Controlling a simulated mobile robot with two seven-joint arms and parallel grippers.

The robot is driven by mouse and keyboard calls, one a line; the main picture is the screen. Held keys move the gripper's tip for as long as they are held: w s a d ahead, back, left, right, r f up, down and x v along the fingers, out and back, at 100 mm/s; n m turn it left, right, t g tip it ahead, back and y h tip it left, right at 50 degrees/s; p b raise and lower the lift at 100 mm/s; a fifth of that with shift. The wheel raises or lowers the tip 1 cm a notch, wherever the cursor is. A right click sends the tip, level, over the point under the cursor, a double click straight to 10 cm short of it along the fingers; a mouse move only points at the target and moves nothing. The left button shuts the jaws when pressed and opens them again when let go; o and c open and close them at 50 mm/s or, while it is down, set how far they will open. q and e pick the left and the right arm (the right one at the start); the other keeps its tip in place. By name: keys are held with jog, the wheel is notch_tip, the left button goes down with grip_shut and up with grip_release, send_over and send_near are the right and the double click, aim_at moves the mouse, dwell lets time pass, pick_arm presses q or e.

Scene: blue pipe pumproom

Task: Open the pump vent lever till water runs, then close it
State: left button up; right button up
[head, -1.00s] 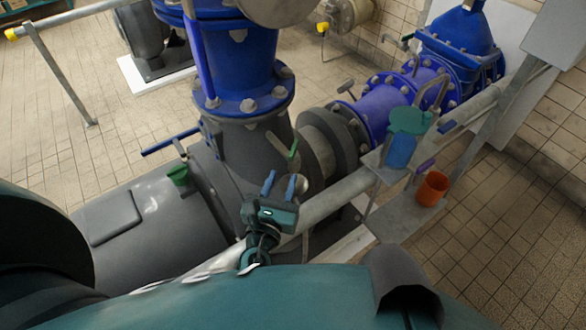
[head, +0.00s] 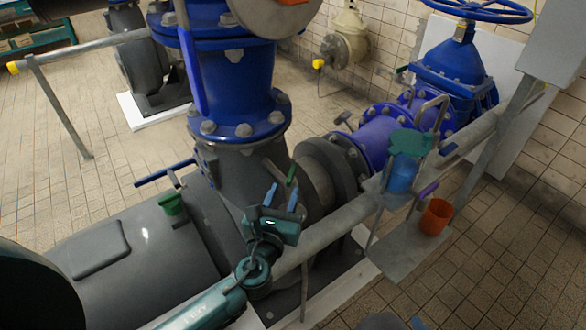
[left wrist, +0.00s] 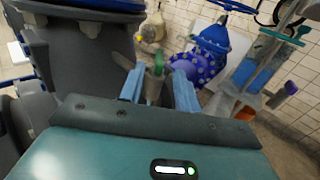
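A small lever with a green handle (head: 291,175) stands on the side of the dark grey pump casing, below the blue pipe flange. I take it to be the vent lever. My left gripper (head: 281,198) is just in front of it with blue fingers apart. In the left wrist view, the green handle (left wrist: 158,66) shows beyond and between the open fingers (left wrist: 159,90). I cannot tell whether they touch it. No running water is visible.
A grey rail (head: 335,228) runs close by my left gripper. A shelf (head: 408,245) on it carries a blue container (head: 402,175) and an orange cup (head: 435,216). A green funnel (head: 172,203) and a blue-handled lever (head: 163,173) sit left on the pump.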

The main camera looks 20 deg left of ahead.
aim_at(293, 167)
pick_arm(q)
jog(key=w, duration=0.9)
jog(key=shift+w+a, duration=0.15)
jog(key=shift+a, duration=0.05)
jog(key=shift+c, duration=0.4)
grip_shut()
